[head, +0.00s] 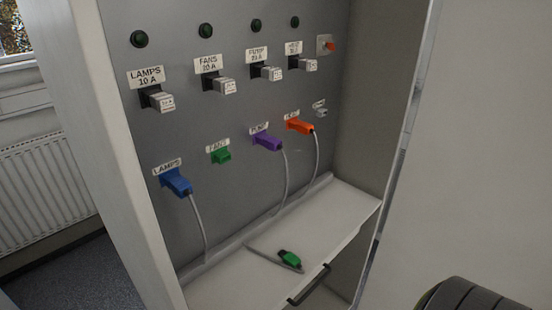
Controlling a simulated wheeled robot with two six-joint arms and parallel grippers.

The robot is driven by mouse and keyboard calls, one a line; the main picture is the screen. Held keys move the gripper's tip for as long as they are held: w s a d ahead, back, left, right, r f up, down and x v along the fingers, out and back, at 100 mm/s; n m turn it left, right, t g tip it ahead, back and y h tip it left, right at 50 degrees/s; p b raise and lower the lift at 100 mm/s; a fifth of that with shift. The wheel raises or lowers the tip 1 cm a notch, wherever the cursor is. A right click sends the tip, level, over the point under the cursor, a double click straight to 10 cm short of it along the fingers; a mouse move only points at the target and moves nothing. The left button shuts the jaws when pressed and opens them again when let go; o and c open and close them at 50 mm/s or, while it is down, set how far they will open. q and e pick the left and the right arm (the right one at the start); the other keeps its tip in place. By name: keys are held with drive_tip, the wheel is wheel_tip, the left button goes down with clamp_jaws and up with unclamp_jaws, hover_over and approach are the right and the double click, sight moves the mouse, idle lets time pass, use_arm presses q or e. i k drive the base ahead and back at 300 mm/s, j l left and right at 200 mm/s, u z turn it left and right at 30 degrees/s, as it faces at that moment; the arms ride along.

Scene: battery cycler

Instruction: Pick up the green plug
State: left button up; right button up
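The green plug (289,258) lies on the pale shelf (335,215) at the bottom of the cabinet, near the shelf's front edge. A grey cable runs from it back to the left along the shelf. A green socket (221,156) under a FANS label is on the grey panel, with no cable coming from it. Neither of my grippers is in view.
Blue (177,183), purple (268,142) and orange (300,126) plugs with hanging cables sit in the panel. Several labelled switches are above them. A dark handle (308,285) is at the shelf's front. Cabinet walls bound both sides; the shelf's right part is clear.

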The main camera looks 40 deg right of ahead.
sight(292, 260)
drive_tip(key=z, duration=1.3)
